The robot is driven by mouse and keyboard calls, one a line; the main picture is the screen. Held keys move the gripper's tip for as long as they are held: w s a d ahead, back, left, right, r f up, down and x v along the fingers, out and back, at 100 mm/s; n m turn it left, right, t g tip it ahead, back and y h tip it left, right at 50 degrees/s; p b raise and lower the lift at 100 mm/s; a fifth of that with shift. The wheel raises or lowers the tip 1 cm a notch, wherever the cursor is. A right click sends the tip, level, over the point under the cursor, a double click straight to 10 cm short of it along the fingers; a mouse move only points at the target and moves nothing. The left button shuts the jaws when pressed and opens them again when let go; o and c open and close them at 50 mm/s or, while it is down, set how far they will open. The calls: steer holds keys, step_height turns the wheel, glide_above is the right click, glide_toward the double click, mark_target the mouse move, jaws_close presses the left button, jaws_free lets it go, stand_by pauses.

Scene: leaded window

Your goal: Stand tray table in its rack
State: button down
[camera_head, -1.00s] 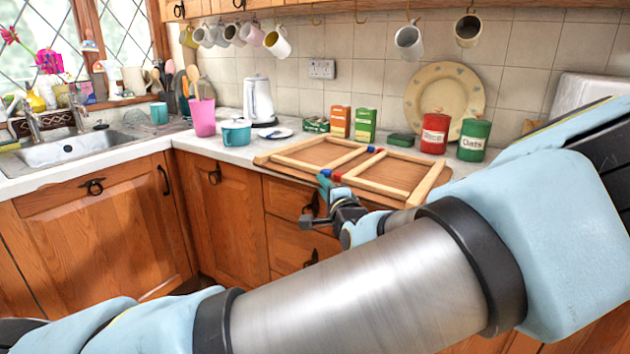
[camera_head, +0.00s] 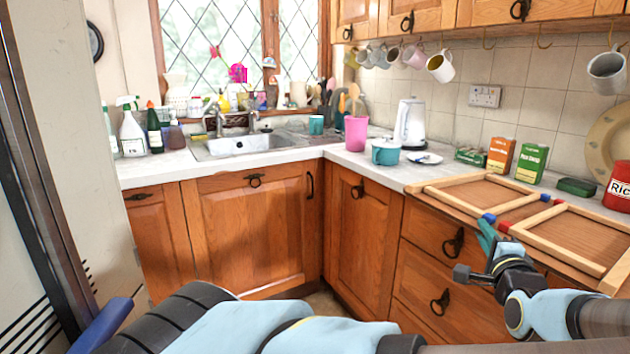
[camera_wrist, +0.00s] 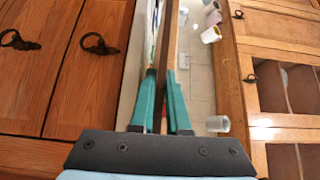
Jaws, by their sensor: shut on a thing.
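The tray table (camera_head: 583,228) is folded, with a brown panel and pale wooden leg frames with red and blue ends. In the head view it lies roughly flat at the counter's front edge, at the right, and runs out of the picture. I cannot tell whether it touches the counter. My gripper (camera_head: 487,238) is shut on its near edge with teal fingers. In the wrist view my gripper (camera_wrist: 162,85) shows the tray table (camera_wrist: 167,45) edge-on as a thin dark strip between the fingers. I cannot make out the rack in either view.
The white counter (camera_head: 270,158) holds a teal pot (camera_head: 385,151), a pink tumbler (camera_head: 356,133), a kettle (camera_head: 410,124), food boxes (camera_head: 500,155) and a red tin (camera_head: 618,186). Mugs hang above. A tall cream panel (camera_head: 75,150) with a dark edge stands close at the left.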

mark_target(461, 198)
steer(key=w+d+p, duration=0.1)
steer(key=w, duration=0.4)
steer(key=w+d+p, duration=0.1)
steer(key=w, duration=0.5)
steer(key=w+d+p, duration=0.1)
steer(key=w, duration=0.4)
steer(key=shift+w+r, duration=0.1)
steer(key=shift+w, duration=0.15)
